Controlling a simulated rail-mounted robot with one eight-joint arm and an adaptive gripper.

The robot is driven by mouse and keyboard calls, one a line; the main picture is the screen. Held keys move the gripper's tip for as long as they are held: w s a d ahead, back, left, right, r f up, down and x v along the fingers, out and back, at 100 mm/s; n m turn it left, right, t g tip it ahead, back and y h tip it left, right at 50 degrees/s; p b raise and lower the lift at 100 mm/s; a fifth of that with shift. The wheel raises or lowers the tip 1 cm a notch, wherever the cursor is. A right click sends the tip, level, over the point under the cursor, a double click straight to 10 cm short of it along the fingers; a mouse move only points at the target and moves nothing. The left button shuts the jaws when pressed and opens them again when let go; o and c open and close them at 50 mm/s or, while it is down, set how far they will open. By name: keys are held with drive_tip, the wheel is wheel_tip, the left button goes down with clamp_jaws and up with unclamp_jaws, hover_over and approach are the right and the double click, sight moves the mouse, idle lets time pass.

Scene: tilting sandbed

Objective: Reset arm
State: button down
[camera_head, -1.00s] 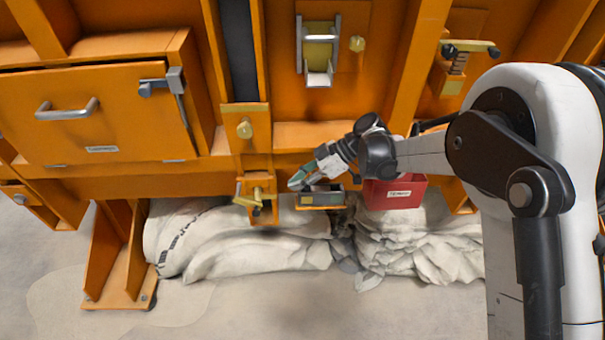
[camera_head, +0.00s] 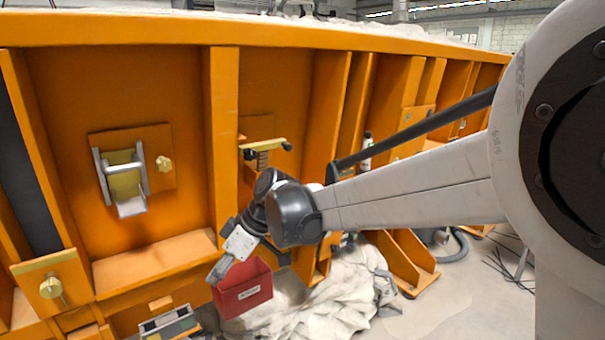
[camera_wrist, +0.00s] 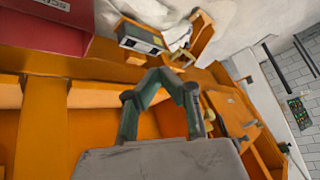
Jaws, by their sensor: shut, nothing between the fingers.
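My gripper (camera_head: 222,268) hangs at the end of my arm in front of the orange sandbed wall, just left of a red bin (camera_head: 243,288) in the head view. In the wrist view my gripper (camera_wrist: 163,72) has its green-grey fingers closed to a tip with nothing between them. The red bin also shows at the upper left of the wrist view (camera_wrist: 45,28). A small grey open tray (camera_head: 170,325) sits low at the left of the gripper; it also shows beyond the fingertips in the wrist view (camera_wrist: 141,38).
The orange sandbed wall (camera_head: 180,85) with upright ribs fills the left and middle. A yellow chute with a grey frame (camera_head: 122,180) and a brass knob (camera_head: 51,288) stick out from it. Crumpled pale sacks (camera_head: 345,300) lie on the floor. Open floor (camera_head: 465,305) shows at the right.

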drive_tip(key=s+d+r+m+t+h, duration=0.1)
drive_tip(key=d+r+m, duration=0.1)
drive_tip(key=d, duration=0.4)
drive_tip(key=s+d+r+m+t, duration=0.2)
drive_tip(key=d+m, duration=0.1)
drive_tip(key=d, duration=0.3)
drive_tip(key=s+d+m+t+h+p, duration=0.1)
drive_tip(key=s+d+m, duration=0.5)
drive_tip(key=d, duration=0.7)
drive_tip(key=s+d+m+t+h+p, duration=0.2)
drive_tip(key=s+d+m+t+h, duration=0.2)
drive_tip(key=s+d, duration=0.6)
drive_tip(key=d+m+h, duration=0.1)
drive_tip(key=d, duration=0.2)
drive_tip(key=shift+d+m, duration=0.3)
drive_tip(key=shift+m, duration=0.1)
